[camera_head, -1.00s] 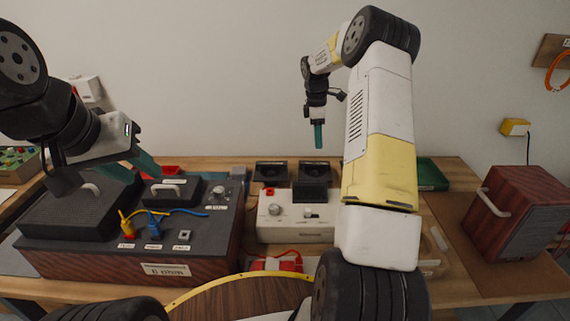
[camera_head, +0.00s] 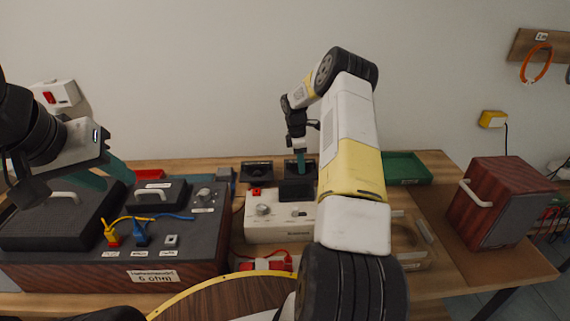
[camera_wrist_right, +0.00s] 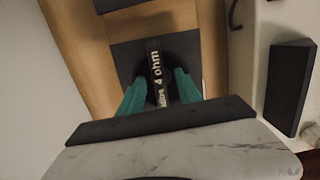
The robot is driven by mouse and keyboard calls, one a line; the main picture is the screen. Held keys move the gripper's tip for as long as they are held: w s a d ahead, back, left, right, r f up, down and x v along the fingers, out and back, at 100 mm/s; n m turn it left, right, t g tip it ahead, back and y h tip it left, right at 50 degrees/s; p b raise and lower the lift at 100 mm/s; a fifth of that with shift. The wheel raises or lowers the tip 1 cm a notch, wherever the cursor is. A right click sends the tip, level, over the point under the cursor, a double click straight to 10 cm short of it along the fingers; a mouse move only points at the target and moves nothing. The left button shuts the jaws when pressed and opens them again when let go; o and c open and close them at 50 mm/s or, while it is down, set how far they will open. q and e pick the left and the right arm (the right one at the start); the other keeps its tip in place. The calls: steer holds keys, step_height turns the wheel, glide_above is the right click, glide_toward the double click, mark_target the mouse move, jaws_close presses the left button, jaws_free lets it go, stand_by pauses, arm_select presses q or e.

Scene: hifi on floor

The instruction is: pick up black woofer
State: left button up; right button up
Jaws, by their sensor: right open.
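Two black woofers stand on the table behind the white amplifier: a left one (camera_head: 257,174) and a right one, largely hidden by my right gripper (camera_head: 300,160). In the right wrist view, a black woofer (camera_wrist_right: 124,58) has a raised bar labelled 4 ohm (camera_wrist_right: 156,66). The teal fingers of my right gripper (camera_wrist_right: 160,86) are open, one on each side of this bar; I cannot tell whether they touch it. My left gripper (camera_head: 102,177) has its teal fingers apart over the black lid at the left and holds nothing visible.
The white amplifier (camera_head: 282,226) stands in front of the woofers. A wide dark box (camera_head: 60,270) with plugs on top is at the left. A green tray (camera_head: 405,167) lies behind my right arm, and a wooden speaker cabinet (camera_head: 490,200) stands at the right.

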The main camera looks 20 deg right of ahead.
steer(key=shift+f, duration=0.2)
stand_by(0.7)
jaws_close()
